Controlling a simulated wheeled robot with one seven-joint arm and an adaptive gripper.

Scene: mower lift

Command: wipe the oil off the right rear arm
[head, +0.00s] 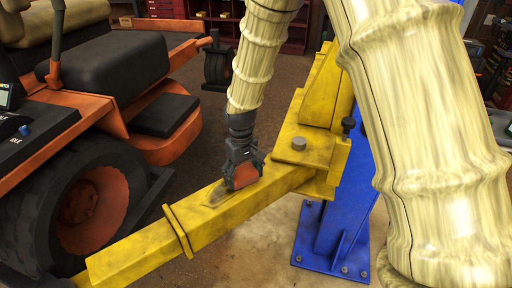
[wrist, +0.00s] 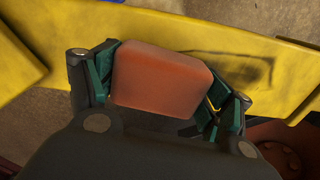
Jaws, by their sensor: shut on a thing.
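The yellow lift arm (head: 210,217) runs from the blue post toward the lower left in the head view. A dark oil smear (head: 217,196) lies on its top face. It also shows in the wrist view as a dark-edged patch (wrist: 235,68) right of the sponge. My gripper (head: 243,168) is shut on a reddish-orange sponge (wrist: 160,77), held between its two fingers. In the head view the sponge (head: 243,176) is at the arm's top, beside the smear's right end. I cannot tell whether it touches the surface.
An orange mower (head: 165,140) with a black tyre (head: 60,200) stands at the left, close to the arm. The blue post (head: 335,235) rises at the right, with a yellow bracket and bolt (head: 298,144) above the arm. Red cabinets (head: 290,38) stand behind.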

